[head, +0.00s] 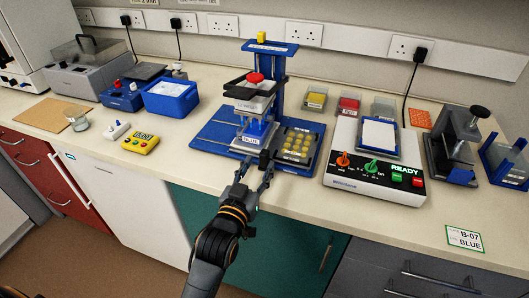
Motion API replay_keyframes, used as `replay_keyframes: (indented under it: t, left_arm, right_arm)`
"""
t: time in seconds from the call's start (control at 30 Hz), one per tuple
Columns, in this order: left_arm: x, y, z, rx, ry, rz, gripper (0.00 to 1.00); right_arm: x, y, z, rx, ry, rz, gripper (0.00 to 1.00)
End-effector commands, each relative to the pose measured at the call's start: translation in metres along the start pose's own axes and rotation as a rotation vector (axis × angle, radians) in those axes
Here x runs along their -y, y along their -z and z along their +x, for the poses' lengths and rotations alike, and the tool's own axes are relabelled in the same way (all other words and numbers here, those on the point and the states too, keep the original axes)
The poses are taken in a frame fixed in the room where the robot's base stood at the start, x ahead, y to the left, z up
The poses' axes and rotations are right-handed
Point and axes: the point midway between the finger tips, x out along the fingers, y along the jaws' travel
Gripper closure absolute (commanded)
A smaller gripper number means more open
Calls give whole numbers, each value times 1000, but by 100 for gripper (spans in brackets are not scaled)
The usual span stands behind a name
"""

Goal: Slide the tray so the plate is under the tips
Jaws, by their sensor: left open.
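A blue pipetting station (212,135) stands on the bench, with an upright post at its back. Its pipette head (252,104) carries a red knob on top, and blue tips (256,130) show below it. A plate with yellow wells (298,146) lies on a dark blue tray (291,168) to the right of the tips, not under them. My left gripper (254,177) is open at the station's front edge, left of the plate. Its fingers are spread with nothing visibly held; I cannot tell whether they touch the tray. My right gripper is out of view.
A white control box (375,184) with lit READY text stands close on the right. Small boxes with yellow (316,99) and red (348,105) contents stand behind it. A yellow device (140,143) sits at the left.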

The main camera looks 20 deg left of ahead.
Motion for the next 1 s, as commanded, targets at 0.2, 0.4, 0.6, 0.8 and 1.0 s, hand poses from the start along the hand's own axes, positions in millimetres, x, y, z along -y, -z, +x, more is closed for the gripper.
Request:
replay_keyframes:
  t: [0.2, 0.4, 0.6, 0.8, 1.0]
  left_arm:
    - [0, 1, 37, -1, -1, 0, 57]
    - [0, 0, 51, 0, -1, -1, 57]
    - [0, 0, 52, 0, -1, -1, 57]
    - [0, 0, 52, 0, -1, -1, 79]
    - [0, 0, 52, 0, -1, -1, 100]
  right_arm:
    - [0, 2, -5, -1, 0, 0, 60]
    - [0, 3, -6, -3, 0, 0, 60]
    - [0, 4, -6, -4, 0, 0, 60]
    - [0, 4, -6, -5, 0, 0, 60]
    - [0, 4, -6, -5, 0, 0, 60]
